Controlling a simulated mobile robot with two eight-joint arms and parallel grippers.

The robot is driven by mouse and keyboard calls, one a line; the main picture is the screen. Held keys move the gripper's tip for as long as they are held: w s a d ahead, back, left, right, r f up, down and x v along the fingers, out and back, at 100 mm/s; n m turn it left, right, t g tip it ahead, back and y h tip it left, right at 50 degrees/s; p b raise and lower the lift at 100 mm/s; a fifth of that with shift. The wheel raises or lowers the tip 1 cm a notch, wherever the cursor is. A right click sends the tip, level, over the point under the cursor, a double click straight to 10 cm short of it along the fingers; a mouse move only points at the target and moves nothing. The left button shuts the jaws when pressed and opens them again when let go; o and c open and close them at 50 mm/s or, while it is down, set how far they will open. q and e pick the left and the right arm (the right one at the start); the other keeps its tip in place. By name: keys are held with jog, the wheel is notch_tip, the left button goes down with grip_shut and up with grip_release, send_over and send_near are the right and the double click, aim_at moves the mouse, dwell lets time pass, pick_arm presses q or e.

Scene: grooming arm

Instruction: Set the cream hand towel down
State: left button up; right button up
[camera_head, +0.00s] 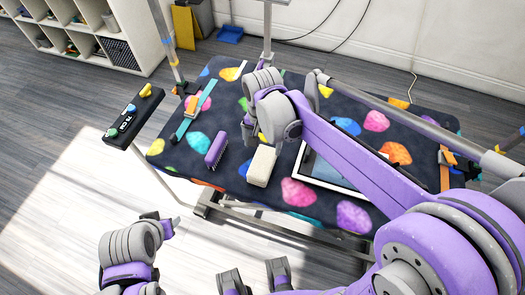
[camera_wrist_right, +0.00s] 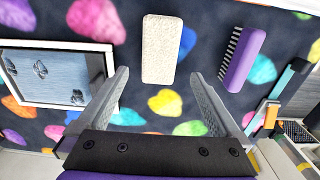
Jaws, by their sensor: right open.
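The cream hand towel (camera_head: 261,166) is a folded pale block lying flat on the grooming table's dark, colour-spotted top (camera_head: 215,118), near its front edge. It also shows in the right wrist view (camera_wrist_right: 162,48), ahead of and between the fingertips. My right gripper (camera_head: 262,137) is above the table, just behind the towel in the head view. Its fingers are spread and empty in the wrist view (camera_wrist_right: 160,76), with nothing between them. My left gripper (camera_head: 163,222) is low at the left, off the table; its finger opening is unclear.
A purple brush (camera_head: 216,149) lies left of the towel. A white-framed tray (camera_head: 318,182) lies to its right, partly under my right arm. A teal-and-orange tool (camera_head: 190,114) lies further left. A black control panel (camera_head: 127,124) stands off the table's left edge.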

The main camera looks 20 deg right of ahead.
jog(key=s+d+f+n+t, duration=0.1)
jog(key=s+d+n+t, duration=0.1)
jog(key=s, duration=0.5)
jog(key=s+d+n+t, duration=0.3)
jog(key=s+d+n, duration=0.1)
jog(key=s, duration=0.4)
jog(key=shift+d+f+n, duration=0.35)
jog(key=shift+f+n, duration=0.05)
jog(key=shift+s, duration=0.1)
dwell(0.7)
